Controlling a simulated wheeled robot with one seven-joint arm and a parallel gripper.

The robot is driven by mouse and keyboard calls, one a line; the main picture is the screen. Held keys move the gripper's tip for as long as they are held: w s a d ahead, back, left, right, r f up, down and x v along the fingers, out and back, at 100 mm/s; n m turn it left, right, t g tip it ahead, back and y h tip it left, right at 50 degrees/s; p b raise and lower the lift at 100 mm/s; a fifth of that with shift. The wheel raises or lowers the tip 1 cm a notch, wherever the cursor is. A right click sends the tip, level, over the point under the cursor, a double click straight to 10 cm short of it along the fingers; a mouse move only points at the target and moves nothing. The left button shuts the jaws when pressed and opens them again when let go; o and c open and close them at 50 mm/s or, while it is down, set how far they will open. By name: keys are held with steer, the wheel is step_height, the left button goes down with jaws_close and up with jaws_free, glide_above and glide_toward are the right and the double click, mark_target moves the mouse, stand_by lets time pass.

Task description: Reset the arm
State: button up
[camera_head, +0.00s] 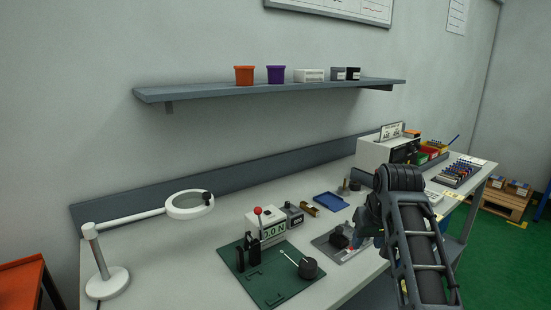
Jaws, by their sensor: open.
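My arm (425,245) rises at the right of the head view, bends at a dark joint and reaches down over the workbench. My gripper (358,246) is at its far end, low over a grey plate (326,241) with a dark round part (338,241) on it. The gripper is open, small and partly hidden by the arm. I cannot tell whether it touches anything.
A white magnifier lamp (108,283) stands at the bench's left end. A force gauge box (268,226), a blue tray (330,202) and a white machine (375,153) stand along the bench. A wall shelf (215,91) holds pots and boxes. A pallet (500,203) lies at far right.

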steer(key=s+d+f+t+h, duration=0.1)
steer(key=s+d+f+t, duration=0.2)
steer(key=s+f, duration=1.45)
steer(key=s+f+t, duration=0.2)
steer(key=s+f, duration=0.1)
steer(key=s, duration=0.6)
steer(key=s+a+r+t, duration=0.1)
steer(key=s+r, duration=0.2)
steer(key=s, duration=0.6)
steer(key=s+a+r+t, duration=0.1)
steer(key=s+r+t, duration=0.15)
steer(key=s, duration=0.75)
steer(key=s+a+r+t+y, duration=0.1)
steer(key=s+r+t, duration=0.1)
steer(key=s+r, duration=0.9)
step_height(320, 180, up, 4)
steer(key=shift+s+a+f, duration=0.1)
steer(key=shift+s+a, duration=0.1)
steer(key=shift+s, duration=0.2)
steer(key=shift+w, duration=0.1)
